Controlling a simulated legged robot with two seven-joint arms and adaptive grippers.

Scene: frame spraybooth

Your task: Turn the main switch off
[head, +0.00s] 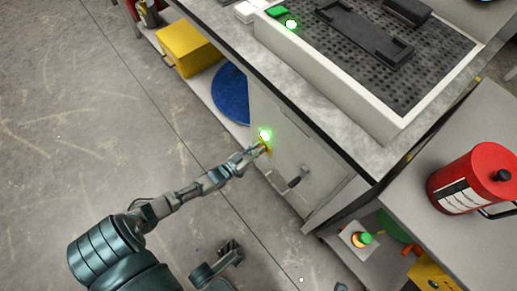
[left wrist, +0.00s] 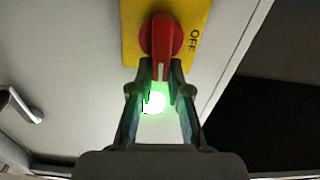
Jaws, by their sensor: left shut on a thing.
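The main switch is a red rotary knob (left wrist: 161,36) on a yellow plate (left wrist: 135,35) marked OFF on its right side. The knob's white mark points down in the left wrist view, towards my gripper, not at the OFF label. My left gripper (left wrist: 160,68) is shut on the knob's lower end, one finger on each side. In the head view my left gripper (head: 259,150) reaches the cabinet front, and the knob is mostly hidden there. A lit green lamp (left wrist: 155,102) is on the panel beside the switch; it also glows in the head view (head: 264,134).
A door handle (head: 292,181) sticks out of the cabinet front near my gripper. A worktop (head: 300,80) overhangs it, with another lit green lamp (head: 291,24). A red canister (head: 475,178) stands at right. Floor at left is free.

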